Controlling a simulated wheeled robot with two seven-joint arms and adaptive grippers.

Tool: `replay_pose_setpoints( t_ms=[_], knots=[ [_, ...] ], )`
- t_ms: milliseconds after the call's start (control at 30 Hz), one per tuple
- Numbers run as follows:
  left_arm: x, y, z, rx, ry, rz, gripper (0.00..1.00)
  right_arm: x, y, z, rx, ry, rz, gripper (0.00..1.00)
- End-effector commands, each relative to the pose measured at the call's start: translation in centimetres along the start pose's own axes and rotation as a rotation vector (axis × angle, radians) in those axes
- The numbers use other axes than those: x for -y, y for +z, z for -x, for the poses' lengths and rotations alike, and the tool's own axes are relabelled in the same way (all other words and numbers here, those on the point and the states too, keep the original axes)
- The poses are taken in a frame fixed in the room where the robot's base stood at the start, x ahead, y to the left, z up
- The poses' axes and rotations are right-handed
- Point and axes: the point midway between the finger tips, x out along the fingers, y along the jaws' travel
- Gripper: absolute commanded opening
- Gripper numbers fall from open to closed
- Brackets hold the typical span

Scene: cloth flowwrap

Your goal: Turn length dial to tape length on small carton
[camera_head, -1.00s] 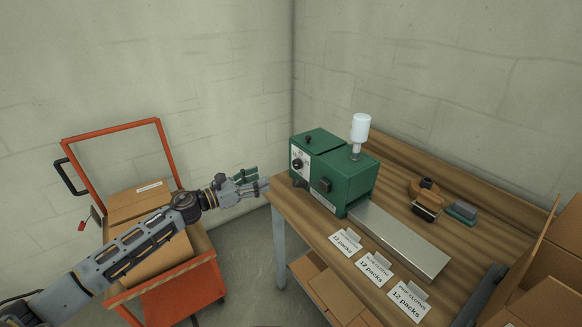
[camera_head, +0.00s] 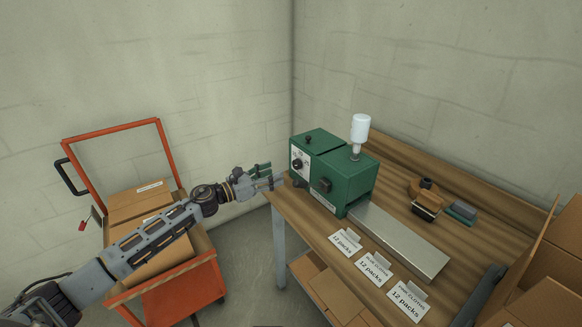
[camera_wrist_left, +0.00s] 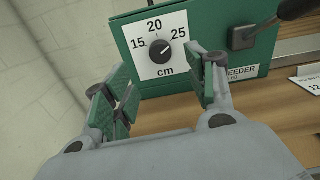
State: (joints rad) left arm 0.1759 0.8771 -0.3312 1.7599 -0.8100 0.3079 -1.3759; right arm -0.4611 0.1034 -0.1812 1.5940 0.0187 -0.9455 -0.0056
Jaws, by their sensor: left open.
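The length dial (camera_wrist_left: 160,52) is a black round knob on a white plate marked 15, 20, 25 cm. Its pale pointer line aims to the upper right, toward 25. The dial also shows small on the left end of the green tape machine (camera_head: 342,180). My left gripper (camera_head: 272,176) is open and empty, just left of the machine. In the left wrist view its green-padded fingers (camera_wrist_left: 165,97) stand either side below the dial, apart from it. The small carton is not identifiable for sure. My right gripper is not in view.
A lever (camera_wrist_left: 292,10) sits right of the dial plate. A red cart (camera_head: 185,294) with cartons stands left. A tape dispenser (camera_head: 425,200) lies at the back right.

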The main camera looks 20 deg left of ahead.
Motion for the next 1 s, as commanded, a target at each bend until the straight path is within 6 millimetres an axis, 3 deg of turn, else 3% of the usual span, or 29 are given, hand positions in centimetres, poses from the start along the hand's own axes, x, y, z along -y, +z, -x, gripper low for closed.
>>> replay_pose_setpoints(
  t_ms=[1000],
  knots=[
    [0.0,0.0,-6.7,0.001,0.000,0.001,0.56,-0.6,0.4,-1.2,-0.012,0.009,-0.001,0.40]
  ],
)
